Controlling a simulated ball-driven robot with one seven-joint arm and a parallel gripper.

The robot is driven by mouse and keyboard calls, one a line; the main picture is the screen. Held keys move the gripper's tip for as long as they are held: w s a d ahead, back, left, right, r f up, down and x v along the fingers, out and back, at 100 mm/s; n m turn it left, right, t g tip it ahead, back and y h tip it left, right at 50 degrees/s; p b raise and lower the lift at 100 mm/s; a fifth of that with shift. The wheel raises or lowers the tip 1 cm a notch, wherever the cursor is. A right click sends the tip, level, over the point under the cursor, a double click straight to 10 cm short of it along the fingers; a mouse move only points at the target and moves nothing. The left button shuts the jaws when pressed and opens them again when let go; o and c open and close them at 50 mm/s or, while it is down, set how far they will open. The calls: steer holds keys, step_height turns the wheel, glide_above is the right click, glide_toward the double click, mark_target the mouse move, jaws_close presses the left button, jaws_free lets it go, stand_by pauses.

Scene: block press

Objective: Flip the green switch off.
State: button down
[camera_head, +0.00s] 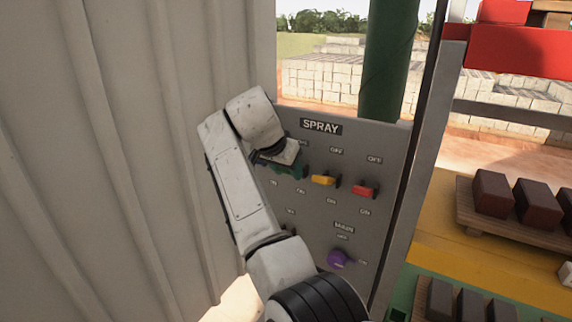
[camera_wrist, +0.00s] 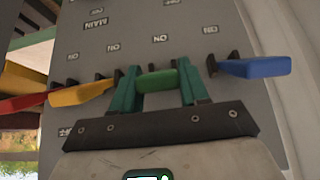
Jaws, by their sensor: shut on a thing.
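The green switch (camera_wrist: 157,82) sits on the grey control panel (camera_head: 385,150), between the yellow and blue switches. In the wrist view my gripper (camera_wrist: 158,72) has one green finger on each side of its handle and is shut on it. In the head view my gripper (camera_head: 287,167) is at the upper left of the panel, under the SPRAY label. The wrist and fingers hide most of the green switch there, so I cannot tell clearly whether its handle points to ON or OFF.
A yellow switch (camera_head: 323,180) and a red switch (camera_head: 363,190) are right of my gripper. A blue switch (camera_wrist: 255,68) is close beside it in the wrist view. A purple knob (camera_head: 337,258) is lower on the panel. A corrugated wall (camera_head: 120,150) stands left.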

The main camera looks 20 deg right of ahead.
steer(key=shift+r, duration=0.15)
stand_by(0.3)
steer(key=c, duration=0.6)
jaws_free()
steer(key=shift+w, duration=0.1)
steer(key=shift+c, duration=0.2)
steer(key=b+v, duration=0.2)
steer(key=v, duration=0.8)
steer(key=shift+r+b, duration=0.4)
